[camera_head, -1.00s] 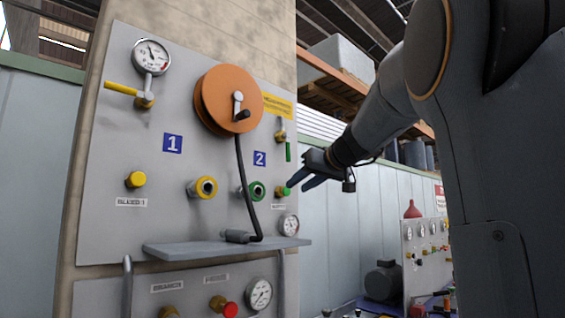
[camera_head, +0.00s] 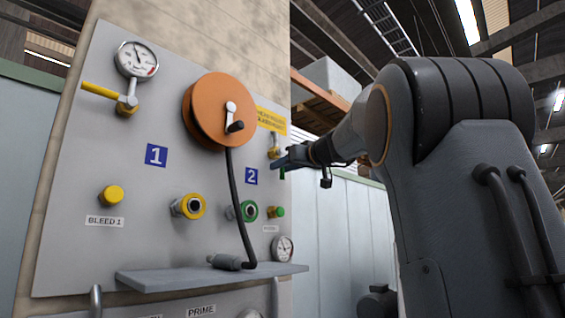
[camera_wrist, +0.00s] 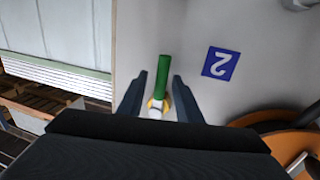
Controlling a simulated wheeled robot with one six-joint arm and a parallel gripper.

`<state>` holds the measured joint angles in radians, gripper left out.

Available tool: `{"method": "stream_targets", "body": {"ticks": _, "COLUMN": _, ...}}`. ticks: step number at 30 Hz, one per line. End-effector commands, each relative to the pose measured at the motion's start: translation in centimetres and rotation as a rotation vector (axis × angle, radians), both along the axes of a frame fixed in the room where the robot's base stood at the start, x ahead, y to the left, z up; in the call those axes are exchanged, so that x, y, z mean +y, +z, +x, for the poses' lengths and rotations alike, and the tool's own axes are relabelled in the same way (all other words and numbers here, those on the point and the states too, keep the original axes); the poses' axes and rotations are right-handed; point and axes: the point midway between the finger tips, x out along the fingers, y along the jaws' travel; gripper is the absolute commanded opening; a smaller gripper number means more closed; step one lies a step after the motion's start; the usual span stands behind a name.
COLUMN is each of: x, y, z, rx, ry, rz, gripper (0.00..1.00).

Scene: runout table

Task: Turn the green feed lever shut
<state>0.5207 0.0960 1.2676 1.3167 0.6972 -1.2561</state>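In the head view only a bit of the green lever (camera_head: 282,173) shows behind the fingers. My gripper (camera_wrist: 159,80) is open, with one finger on each side of the lever and a gap on both sides. In the head view, my gripper (camera_head: 283,160) reaches in from the right at lever height. Whether the fingertips reach past the lever in depth is unclear.
A blue "2" plate (camera_head: 251,177) is left of the lever. The orange reel (camera_head: 212,111) with its crank and hanging black hose (camera_head: 238,205) stands out from the panel. A yellow lever (camera_head: 99,90) sits under the upper gauge. A grey shelf (camera_head: 170,278) juts out below.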

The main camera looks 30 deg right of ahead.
Motion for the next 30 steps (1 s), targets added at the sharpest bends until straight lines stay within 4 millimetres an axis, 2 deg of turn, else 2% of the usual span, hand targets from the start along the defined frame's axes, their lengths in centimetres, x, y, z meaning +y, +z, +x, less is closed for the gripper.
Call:
{"method": "stream_targets", "body": {"ticks": 11, "x": 0.26, "y": -0.04, "z": 0.73, "rx": 0.0, "ry": 0.001, "rz": 0.0, "gripper": 0.32}}
{"method": "stream_targets", "body": {"ticks": 17, "x": 0.26, "y": -0.05, "z": 0.72, "rx": 0.0, "ry": 0.001, "rz": 0.0, "gripper": 0.01}}
{"method": "stream_targets", "body": {"ticks": 18, "x": 0.26, "y": -0.05, "z": 0.71, "rx": 0.0, "ry": 0.001, "rz": 0.0, "gripper": 0.0}}
{"method": "stream_targets", "body": {"ticks": 30, "x": 0.88, "y": -0.19, "z": 1.01, "rx": -0.006, "ry": 0.012, "rz": -0.014, "gripper": 0.0}}
